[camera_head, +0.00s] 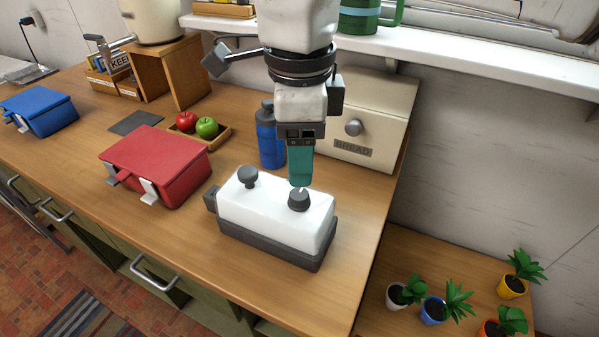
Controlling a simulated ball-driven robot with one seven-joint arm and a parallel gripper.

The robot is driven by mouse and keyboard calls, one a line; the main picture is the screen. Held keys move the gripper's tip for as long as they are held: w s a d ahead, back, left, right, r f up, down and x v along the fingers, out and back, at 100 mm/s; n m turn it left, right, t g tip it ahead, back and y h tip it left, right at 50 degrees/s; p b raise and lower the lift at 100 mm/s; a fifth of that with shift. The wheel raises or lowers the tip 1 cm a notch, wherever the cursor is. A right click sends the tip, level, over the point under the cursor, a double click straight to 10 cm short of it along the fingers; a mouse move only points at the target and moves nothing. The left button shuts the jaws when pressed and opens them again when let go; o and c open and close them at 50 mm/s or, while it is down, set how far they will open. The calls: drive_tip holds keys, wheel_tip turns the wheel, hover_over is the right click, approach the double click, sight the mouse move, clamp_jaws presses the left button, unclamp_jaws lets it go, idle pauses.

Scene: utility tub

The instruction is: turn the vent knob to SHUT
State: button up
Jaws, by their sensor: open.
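A white utility tub (270,220) with a dark grey base sits on the wooden counter. Two dark knobs stand on its lid: a left knob (248,177) and a right knob (299,199) with a small pale mark at its top. Any lettering is too small to read, so I cannot tell which one is the vent knob or where SHUT lies. My gripper (301,183) points down with its teal fingers just above and behind the right knob. It is open and holds nothing that I can see. Whether a fingertip touches the knob is unclear.
A blue bottle (270,140) stands close behind the tub, left of my gripper. A cream bread box (370,125) is behind to the right. A red case (155,165) and a fruit tray (216,141) lie left. The counter in front of the tub is clear.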

drive_tip(key=shift+r, duration=1.65)
